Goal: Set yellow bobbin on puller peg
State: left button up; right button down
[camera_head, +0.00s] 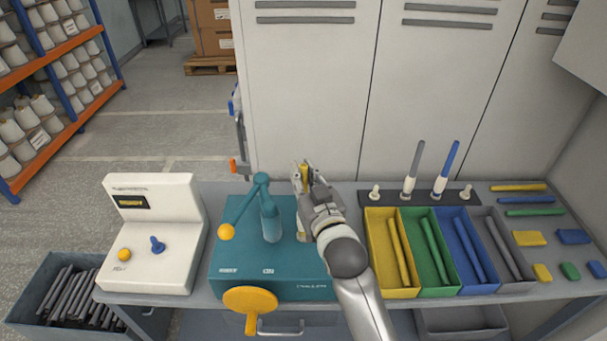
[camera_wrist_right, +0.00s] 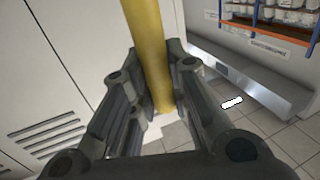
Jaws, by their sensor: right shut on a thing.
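My right gripper (camera_head: 308,187) is above the right part of the teal puller (camera_head: 285,286), with its arm coming in from the front. It is shut on the yellow bobbin (camera_head: 304,171), of which only a short piece shows beside the fingers. In the right wrist view, the yellow bobbin (camera_wrist_right: 146,40) is a long rod between the two fingers (camera_wrist_right: 158,85). A cream peg base (camera_head: 301,232) shows on the puller below the gripper; the gripper hides much of it. I cannot tell whether bobbin and peg touch. My left gripper is not in view.
The puller has a teal lever (camera_head: 243,204) and a yellow handwheel (camera_head: 250,300). A white control box (camera_head: 151,235) stands left. Yellow, green, blue and grey bins stand right, before a dark peg rack (camera_head: 389,197) with two upright bobbins. Lockers (camera_head: 305,85) rise behind.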

jog(key=shift+f, duration=0.4)
jog(key=c, duration=1.7)
grip_release()
jog(key=shift+o, duration=0.2)
jog(key=shift+p+v, duration=0.35)
jog(key=shift+v, duration=0.5)
jog(key=shift+p+v, duration=0.9)
jog(key=shift+v, duration=1.1)
jog(key=p+v, duration=0.1)
jog(key=v, duration=0.4)
jog(key=shift+s+p, duration=0.2)
jog(key=shift+p, duration=0.2)
